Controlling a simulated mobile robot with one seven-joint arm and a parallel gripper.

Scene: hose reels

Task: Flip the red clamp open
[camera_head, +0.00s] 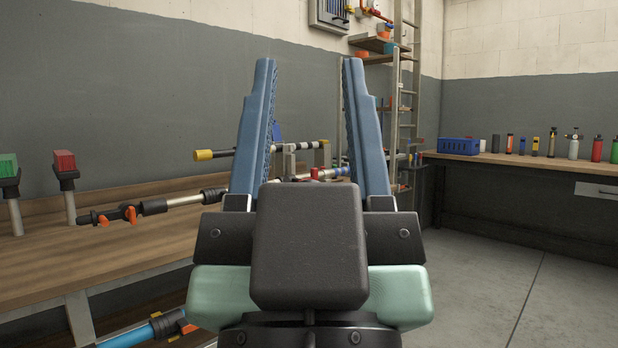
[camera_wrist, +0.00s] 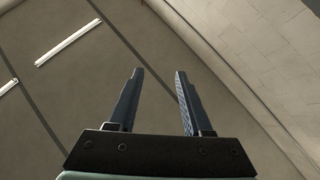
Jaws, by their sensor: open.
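My gripper (camera_head: 309,66) is open, its two blue fingers upright and apart with nothing between them. It also shows open and empty in the wrist view (camera_wrist: 159,72). Far behind the fingers, in the head view, a small red part (camera_head: 316,173) sits on a pipe assembly over the bench; it may be the red clamp, but it is too small to tell whether it is shut. My gripper is well apart from it. A red block (camera_head: 64,161) on a post stands at the far left. The wrist view shows no clamp.
A wooden bench (camera_head: 110,258) runs along the left wall. A hose fitting with orange levers (camera_head: 130,214) lies over it. A green block (camera_head: 8,166) stands left. A side bench (camera_head: 530,162) with a blue crate (camera_head: 457,146) and bottles is at right. The floor (camera_head: 480,280) is clear.

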